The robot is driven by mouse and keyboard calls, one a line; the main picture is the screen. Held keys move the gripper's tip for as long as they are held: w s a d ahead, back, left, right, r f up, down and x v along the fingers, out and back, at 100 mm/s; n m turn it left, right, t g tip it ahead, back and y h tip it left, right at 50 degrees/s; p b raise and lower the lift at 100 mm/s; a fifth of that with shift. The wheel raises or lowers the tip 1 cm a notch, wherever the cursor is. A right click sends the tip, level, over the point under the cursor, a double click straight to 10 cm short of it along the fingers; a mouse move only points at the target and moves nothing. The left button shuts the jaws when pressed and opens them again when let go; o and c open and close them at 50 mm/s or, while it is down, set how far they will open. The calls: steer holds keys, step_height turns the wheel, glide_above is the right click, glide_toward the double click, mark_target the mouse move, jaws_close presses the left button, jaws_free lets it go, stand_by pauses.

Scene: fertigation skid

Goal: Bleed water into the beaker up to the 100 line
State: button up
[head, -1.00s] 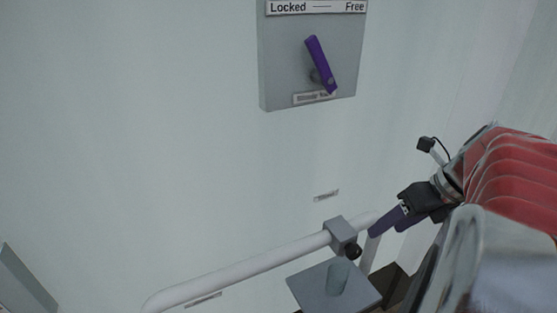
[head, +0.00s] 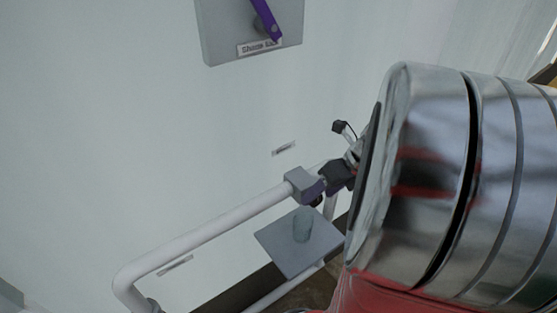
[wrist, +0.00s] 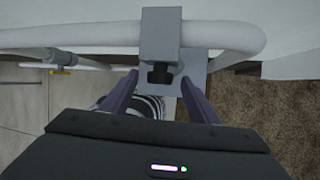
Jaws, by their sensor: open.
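A grey valve block (head: 302,186) sits on the white pipe (head: 205,235). In the wrist view the block (wrist: 160,38) is straight ahead, with a black knob (wrist: 160,73) on its near underside. My gripper (wrist: 161,82) is open, its dark purple fingers on either side of the knob, with gaps visible on both sides. In the head view my gripper (head: 322,186) is at the block and partly covers it. A translucent beaker (head: 302,222) stands upright on a grey plate (head: 275,240) below the block. Its markings and water level are too small to read.
A wall panel (head: 222,38) with a purple lever (head: 266,18) is at the top, partly cut off. My arm covers the right side of the head view.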

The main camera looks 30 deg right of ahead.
steer(key=shift+w+a+f, duration=0.15)
steer(key=shift+w+f, duration=0.15)
steer(key=shift+f, duration=0.35)
steer(key=shift+c, duration=0.2)
steer(key=c, duration=1.1)
